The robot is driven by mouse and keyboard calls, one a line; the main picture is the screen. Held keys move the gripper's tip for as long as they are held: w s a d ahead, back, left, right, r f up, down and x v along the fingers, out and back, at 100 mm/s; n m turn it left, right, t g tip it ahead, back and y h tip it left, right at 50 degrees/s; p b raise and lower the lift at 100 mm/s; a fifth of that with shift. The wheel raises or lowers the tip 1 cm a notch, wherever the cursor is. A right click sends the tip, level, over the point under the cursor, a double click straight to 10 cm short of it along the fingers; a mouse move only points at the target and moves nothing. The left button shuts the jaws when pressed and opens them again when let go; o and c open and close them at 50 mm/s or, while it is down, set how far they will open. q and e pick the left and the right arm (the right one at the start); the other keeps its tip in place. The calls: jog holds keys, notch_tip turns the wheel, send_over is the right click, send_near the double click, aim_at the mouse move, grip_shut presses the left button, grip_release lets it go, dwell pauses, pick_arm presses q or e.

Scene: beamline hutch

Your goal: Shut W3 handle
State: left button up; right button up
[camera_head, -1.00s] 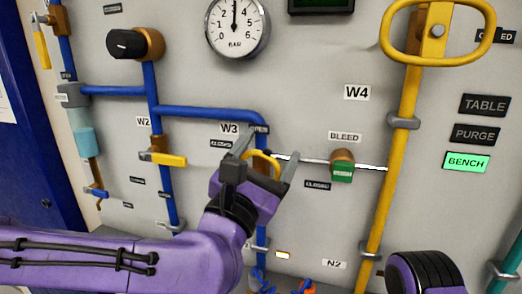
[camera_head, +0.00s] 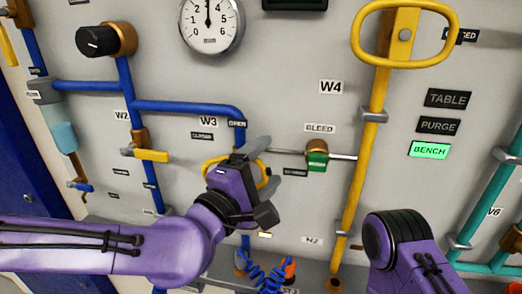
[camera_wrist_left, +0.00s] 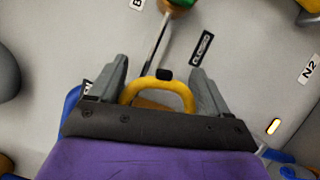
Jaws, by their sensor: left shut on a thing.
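The W3 handle is a yellow loop (camera_head: 212,163) on the blue pipe below the W3 label (camera_head: 208,123). My left gripper (camera_head: 262,172) is over it and hides much of the loop and its valve. In the left wrist view the loop (camera_wrist_left: 184,92) lies between the two grey fingers of the left gripper (camera_wrist_left: 161,76), which is shut on it. Small OPEN (camera_head: 237,124) and CLOSED (camera_head: 202,136) plates are above the handle. My right arm shows at the lower right; its gripper is out of view.
The green BLEED valve (camera_head: 317,160) is on a thin pipe right of the handle. A yellow pipe (camera_head: 363,175) with a big loop handle (camera_head: 357,38) stands farther right. Left is the yellow W2 lever (camera_head: 152,156). Coiled blue hoses (camera_head: 266,275) hang below.

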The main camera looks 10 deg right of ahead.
pick_arm(q)
jog(key=shift+d+f+m+g+p, duration=0.1)
jog(key=shift+f+m+g+p, duration=0.25)
jog(key=shift+m, duration=0.35)
jog(key=shift+f+m+g+p, duration=0.15)
jog(key=shift+f+m+p, duration=0.15)
jog(key=shift+m+p, duration=0.35)
jog(key=shift+f+y, duration=0.1)
jog(key=shift+y, duration=0.2)
jog(key=o, duration=0.9)
jog(key=shift+c, duration=0.2)
jog(key=shift+s, duration=0.15)
jog(key=b+v, duration=0.8)
jog(key=v, duration=0.2)
jog(key=shift+a, duration=0.25)
jog(key=shift+s, duration=0.15)
